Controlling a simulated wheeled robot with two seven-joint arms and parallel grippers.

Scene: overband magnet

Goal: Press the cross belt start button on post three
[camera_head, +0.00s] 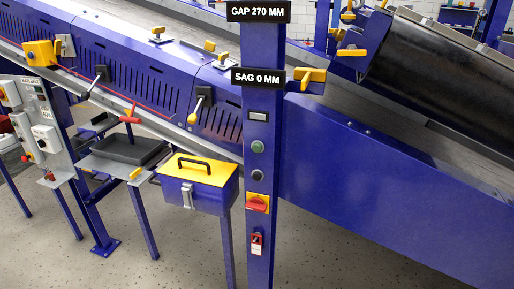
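A blue upright post (264,220) stands in the middle of the view and carries a column of controls. From top to bottom these are a small grey label plate (258,116), a round green button (257,147), a round dark button (258,176), a red rotary switch (257,203) on a yellow plate, and a red padlock or tag (256,243). No number three is readable on the post, and I cannot tell whether the green button is the cross belt start button. Neither of my grippers is in view.
Signs reading GAP 270 MM (258,11) and SAG 0 MM (257,77) top the post. A blue toolbox (202,190) with a yellow lid stands close left. A grey control panel (42,125) is at far left. Blue conveyor sides run behind; open floor (340,255) lies right.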

